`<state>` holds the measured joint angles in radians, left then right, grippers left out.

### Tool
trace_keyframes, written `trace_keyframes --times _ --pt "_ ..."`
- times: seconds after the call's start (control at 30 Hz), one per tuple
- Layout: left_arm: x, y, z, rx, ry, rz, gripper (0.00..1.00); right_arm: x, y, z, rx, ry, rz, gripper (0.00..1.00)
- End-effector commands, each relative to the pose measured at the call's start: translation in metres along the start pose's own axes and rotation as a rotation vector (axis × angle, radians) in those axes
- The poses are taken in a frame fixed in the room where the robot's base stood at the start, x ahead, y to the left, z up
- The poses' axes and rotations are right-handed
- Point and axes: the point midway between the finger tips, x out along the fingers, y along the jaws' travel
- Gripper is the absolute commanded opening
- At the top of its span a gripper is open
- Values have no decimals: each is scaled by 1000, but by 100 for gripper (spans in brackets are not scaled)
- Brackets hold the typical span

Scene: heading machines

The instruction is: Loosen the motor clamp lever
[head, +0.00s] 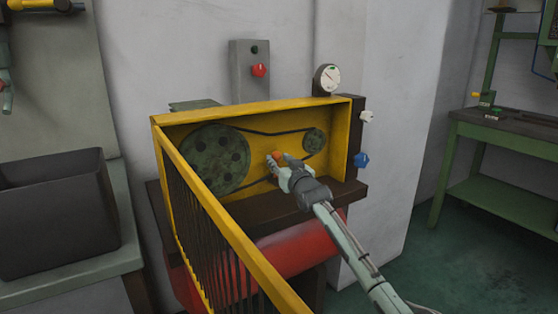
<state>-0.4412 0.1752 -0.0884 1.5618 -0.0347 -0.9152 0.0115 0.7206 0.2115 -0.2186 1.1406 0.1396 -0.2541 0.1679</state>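My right gripper (277,162) reaches into the yellow-framed guard box (255,114) from the lower right. Its fingertips are at a small orange-red knob (277,154), between the large green pulley (217,160) and the small green pulley (314,141). The knob may be the end of the motor clamp lever; the rest of any lever is hidden by the gripper. The fingers seem to be on either side of the knob, but I cannot tell whether they grip it.
The yellow guard door (222,222) stands open toward me at the left. A black belt (277,133) joins the pulleys. A red cylinder (300,247) lies below. A gauge (327,79), white knob (367,116) and blue knob (361,160) sit at the right. A dark bin (55,215) stands left.

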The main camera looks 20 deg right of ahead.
Motion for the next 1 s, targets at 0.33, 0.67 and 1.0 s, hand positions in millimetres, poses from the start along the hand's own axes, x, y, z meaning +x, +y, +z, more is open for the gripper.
trace_keyframes --times 0.33,0.67,1.0 --pt "6 1 7 5 -11 0 33 7 0 0 -1 0 0 36" --pt "4 -2 0 6 0 -3 33 7 0 0 -1 0 0 1" --pt "5 -2 2 6 -6 -4 33 8 0 1 2 -1 0 0"
